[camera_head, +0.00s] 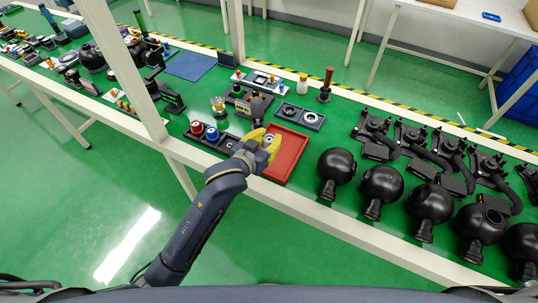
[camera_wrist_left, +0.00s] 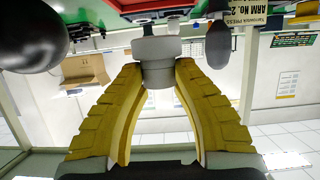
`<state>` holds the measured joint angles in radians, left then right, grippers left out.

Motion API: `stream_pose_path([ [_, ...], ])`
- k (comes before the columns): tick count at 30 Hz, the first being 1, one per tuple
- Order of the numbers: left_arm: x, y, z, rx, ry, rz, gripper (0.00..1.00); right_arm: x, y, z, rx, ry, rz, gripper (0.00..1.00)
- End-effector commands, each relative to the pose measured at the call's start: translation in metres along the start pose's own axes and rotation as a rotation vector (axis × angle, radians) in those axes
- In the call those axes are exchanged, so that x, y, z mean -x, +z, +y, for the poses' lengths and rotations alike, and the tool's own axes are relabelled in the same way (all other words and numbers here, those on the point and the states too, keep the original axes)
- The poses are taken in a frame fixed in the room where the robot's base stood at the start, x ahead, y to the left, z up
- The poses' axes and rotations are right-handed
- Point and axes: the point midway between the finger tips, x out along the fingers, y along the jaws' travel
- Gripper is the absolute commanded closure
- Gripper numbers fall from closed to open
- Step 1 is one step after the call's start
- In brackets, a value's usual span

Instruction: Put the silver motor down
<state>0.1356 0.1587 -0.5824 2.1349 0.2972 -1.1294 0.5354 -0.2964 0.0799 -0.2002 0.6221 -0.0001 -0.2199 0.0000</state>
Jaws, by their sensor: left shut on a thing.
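My left gripper (camera_head: 264,141) has yellow fingers and reaches over the left part of the red tray (camera_head: 291,158). In the left wrist view, its fingers (camera_wrist_left: 158,72) are shut on the silver motor (camera_wrist_left: 156,50), a grey stepped cylinder. The motor shows only as a small pale spot between the fingers in the head view (camera_head: 268,139). I cannot tell whether the motor touches the tray. My right gripper is not in view.
A dark holder with red and blue round parts (camera_head: 212,132) stands left of the tray. A dark block with two round recesses (camera_head: 300,116) lies behind it. Several black round-headed parts (camera_head: 336,168) line the right side. The red tray's right part looks bare.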

Motion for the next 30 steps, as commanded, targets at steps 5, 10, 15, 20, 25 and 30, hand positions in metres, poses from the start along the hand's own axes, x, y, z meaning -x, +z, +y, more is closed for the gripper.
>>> stream_pose_path([
  [5, -0.010, 0.026, 0.000, -0.001, -0.001, -0.002, 1.00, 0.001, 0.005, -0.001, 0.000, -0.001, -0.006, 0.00],
  [10, -0.014, 0.036, 0.000, 0.000, -0.001, 0.001, 1.00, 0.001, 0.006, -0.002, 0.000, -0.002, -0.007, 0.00],
  [15, -0.018, 0.046, 0.000, 0.000, 0.000, 0.000, 1.00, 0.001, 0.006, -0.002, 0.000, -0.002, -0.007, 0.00],
  [20, -0.025, 0.065, 0.000, 0.000, -0.001, -0.002, 1.00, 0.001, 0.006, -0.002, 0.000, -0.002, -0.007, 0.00],
  [25, -0.029, 0.077, 0.000, 0.000, -0.001, 0.000, 1.00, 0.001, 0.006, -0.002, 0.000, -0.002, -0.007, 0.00],
  [30, -0.030, 0.078, 0.000, 0.000, 0.000, 0.002, 1.00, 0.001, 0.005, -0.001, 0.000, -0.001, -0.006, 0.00],
])
